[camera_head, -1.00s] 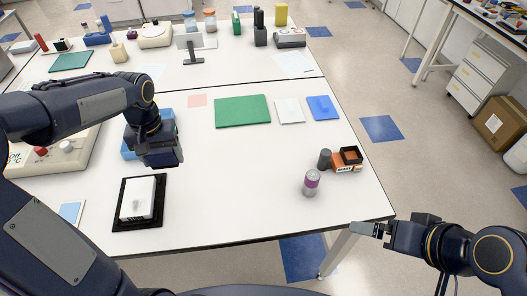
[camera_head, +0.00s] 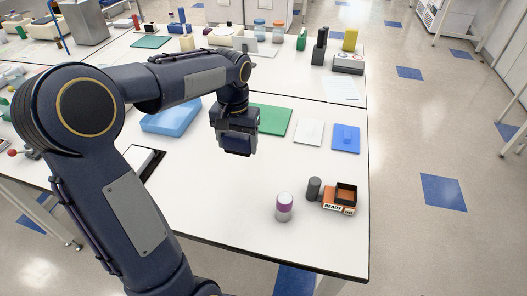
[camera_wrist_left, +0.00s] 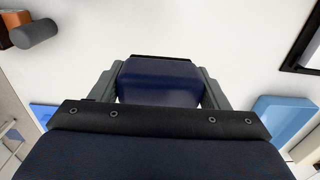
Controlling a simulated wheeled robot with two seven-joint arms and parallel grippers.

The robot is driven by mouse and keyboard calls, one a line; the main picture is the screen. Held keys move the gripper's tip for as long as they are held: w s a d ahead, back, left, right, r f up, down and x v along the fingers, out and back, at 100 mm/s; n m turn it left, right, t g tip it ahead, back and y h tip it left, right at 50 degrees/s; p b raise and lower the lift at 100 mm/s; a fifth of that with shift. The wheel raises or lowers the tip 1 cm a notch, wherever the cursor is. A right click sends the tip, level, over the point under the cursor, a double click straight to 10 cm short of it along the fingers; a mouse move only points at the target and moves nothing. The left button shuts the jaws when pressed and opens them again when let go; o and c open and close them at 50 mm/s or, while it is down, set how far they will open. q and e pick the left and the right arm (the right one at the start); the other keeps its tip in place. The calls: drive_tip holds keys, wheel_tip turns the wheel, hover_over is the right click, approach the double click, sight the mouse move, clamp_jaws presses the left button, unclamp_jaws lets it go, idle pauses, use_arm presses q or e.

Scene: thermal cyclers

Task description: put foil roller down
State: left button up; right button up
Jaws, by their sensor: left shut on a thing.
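My left gripper (camera_head: 238,142) is over the table, in front of the green mat, pointing down. In the left wrist view its grey fingers (camera_wrist_left: 160,88) are shut on a dark blue block (camera_wrist_left: 160,80), which I take to be the foil roller. Its underside is hidden, and I cannot tell its height above the table. The white table top (camera_head: 225,205) lies below it. My right gripper is not in view.
A green mat (camera_head: 273,120), white pad (camera_head: 308,132) and blue pad (camera_head: 346,138) lie behind and right. A purple-banded can (camera_head: 284,208), grey cylinder (camera_head: 314,188) and orange-black box (camera_head: 340,199) stand front right. A light blue block (camera_head: 170,117) is left. Bare table lies between.

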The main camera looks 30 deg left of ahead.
use_arm(q)
drive_tip(key=w+f, duration=0.2)
drive_tip(key=w, duration=0.1)
drive_tip(key=w+f+p, duration=0.1)
drive_tip(key=w+f, duration=0.2)
drive_tip(key=w+f+p, duration=0.1)
drive_tip(key=w+f, duration=0.1)
drive_tip(key=w, duration=0.1)
drive_tip(key=shift+w+d+f, duration=0.15)
drive_tip(key=shift+w+f, duration=0.1)
drive_tip(key=shift+f, duration=0.15)
wheel_tip(320, 180, down, 3)
drive_tip(key=shift+w+f+p, duration=0.1)
drive_tip(key=shift+w+p, duration=0.05)
drive_tip(key=shift+p, duration=0.25)
drive_tip(key=shift+f, duration=0.1)
drive_tip(key=shift+f, duration=0.15)
drive_tip(key=o, duration=0.9)
drive_tip(key=shift+o, duration=0.2)
